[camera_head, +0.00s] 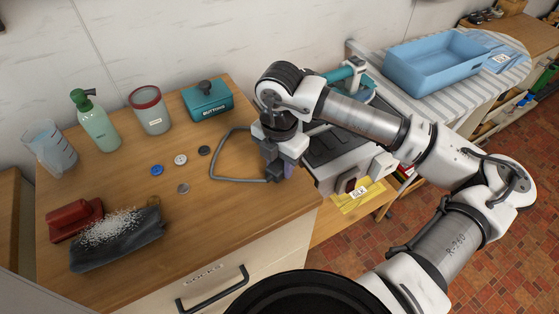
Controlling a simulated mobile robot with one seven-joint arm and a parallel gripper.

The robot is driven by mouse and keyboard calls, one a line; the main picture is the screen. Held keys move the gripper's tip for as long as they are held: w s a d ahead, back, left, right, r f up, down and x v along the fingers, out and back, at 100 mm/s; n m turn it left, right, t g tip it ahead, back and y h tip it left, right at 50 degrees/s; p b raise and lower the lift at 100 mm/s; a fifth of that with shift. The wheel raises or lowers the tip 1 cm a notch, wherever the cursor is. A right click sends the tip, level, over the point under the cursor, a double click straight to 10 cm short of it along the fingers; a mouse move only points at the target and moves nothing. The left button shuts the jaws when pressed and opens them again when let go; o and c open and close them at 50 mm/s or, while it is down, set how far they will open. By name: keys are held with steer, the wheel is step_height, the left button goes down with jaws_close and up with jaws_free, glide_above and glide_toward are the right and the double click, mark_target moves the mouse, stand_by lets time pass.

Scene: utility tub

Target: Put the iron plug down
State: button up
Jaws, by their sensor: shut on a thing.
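My gripper (277,172) points down over the right part of the wooden table, shut. A grey cord (212,165) bends in a loop on the table and ends at the fingers. The iron plug itself is mostly hidden between the fingers at that end of the cord. I cannot tell whether the plug touches the tabletop. A teal and white appliance, perhaps the iron (346,74), stands behind my arm and is partly covered by it.
Several buttons (180,160) lie left of the cord. A teal button box (207,99), a jar (149,110), a pump bottle (95,120) and a beaker (50,148) stand behind. A dark cloth (117,241) lies front left. Bare wood (235,220) lies in front of the cord.

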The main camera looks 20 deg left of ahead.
mark_target(279, 164)
steer(key=shift+f, duration=0.15)
steer(key=o, duration=1)
step_height(279, 164, up, 12)
steer(key=b, duration=0.1)
steer(key=shift+r+b, duration=0.2)
steer(key=shift+b, duration=0.2)
